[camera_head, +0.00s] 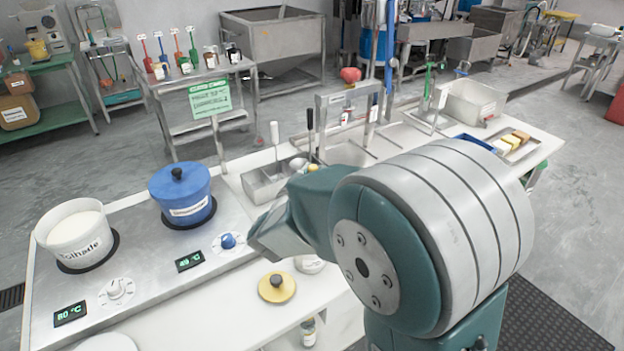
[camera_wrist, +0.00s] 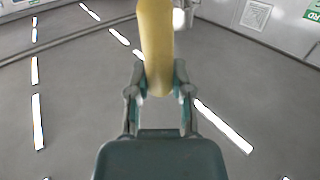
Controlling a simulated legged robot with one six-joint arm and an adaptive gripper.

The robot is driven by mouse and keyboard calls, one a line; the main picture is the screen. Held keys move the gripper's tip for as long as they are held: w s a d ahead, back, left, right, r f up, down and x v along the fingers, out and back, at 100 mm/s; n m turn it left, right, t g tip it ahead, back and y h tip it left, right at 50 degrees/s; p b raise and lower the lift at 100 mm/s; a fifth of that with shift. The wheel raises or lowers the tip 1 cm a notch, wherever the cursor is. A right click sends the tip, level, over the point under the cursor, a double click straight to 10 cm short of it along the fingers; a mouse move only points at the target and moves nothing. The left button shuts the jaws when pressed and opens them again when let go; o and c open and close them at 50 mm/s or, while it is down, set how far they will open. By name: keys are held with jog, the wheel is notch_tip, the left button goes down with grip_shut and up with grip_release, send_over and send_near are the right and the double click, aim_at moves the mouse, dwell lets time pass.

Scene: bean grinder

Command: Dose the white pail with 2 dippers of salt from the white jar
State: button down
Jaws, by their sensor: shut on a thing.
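My gripper (camera_wrist: 159,85) is shut on a pale yellow handle-like piece (camera_wrist: 156,40), which runs up out of the wrist view. I cannot see its far end, so I cannot tell whether it is the dipper or what it holds. In the head view, my arm hides the gripper's fingers. A white jar (camera_head: 309,264) shows partly behind my arm at the counter's edge. A yellow lid with a dark knob (camera_head: 277,288) lies on the counter beside it.
A blue lidded pot (camera_head: 182,194) stands on the second plate, right of the pail. A metal bin (camera_head: 262,184) with upright-handled tools sits behind my arm. A small bottle (camera_head: 308,330) stands below the counter. The counter front left of the yellow lid is mostly clear.

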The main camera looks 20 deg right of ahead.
jog(key=shift+r, duration=2.3)
